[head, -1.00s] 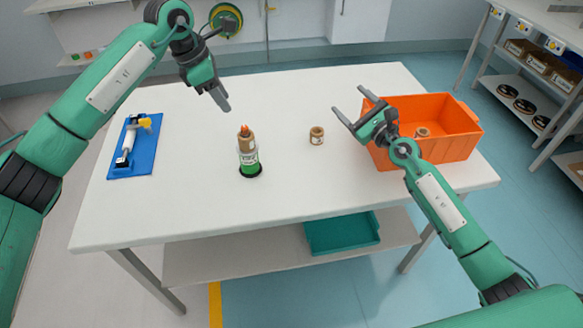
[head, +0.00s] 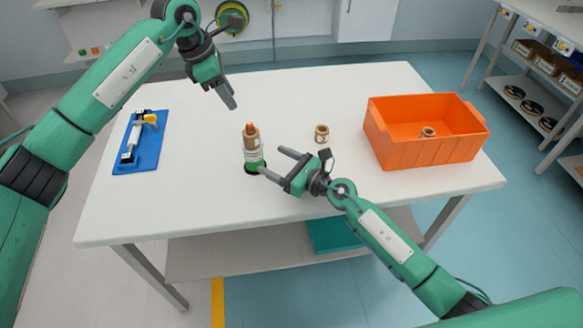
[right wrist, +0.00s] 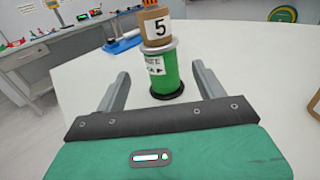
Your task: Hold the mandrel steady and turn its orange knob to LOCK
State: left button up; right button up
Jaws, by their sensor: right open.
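The mandrel (head: 254,158) stands upright on the white table, with a green lower body, a white label and a metal flange. A brown roll marked 5 (right wrist: 156,27) sits on it, and the orange knob (head: 250,127) is on top. In the right wrist view the knob is cut off by the top edge. My right gripper (head: 271,160) is open and low, beside the mandrel's lower body. In the right wrist view the mandrel (right wrist: 165,72) shows between the fingers, not clasped. My left gripper (head: 229,97) hangs above and behind the mandrel, apart from it; its finger gap is unclear.
A blue board (head: 126,166) with a white and yellow fixture lies at left. A small brown roll (head: 322,134) stands right of the mandrel. An orange crate (head: 425,153) holding another brown roll (head: 428,132) is at right. The table between is clear.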

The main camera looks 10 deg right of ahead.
aim_at(260, 153)
jog(key=x, duration=0.8)
jog(key=shift+w, duration=0.1)
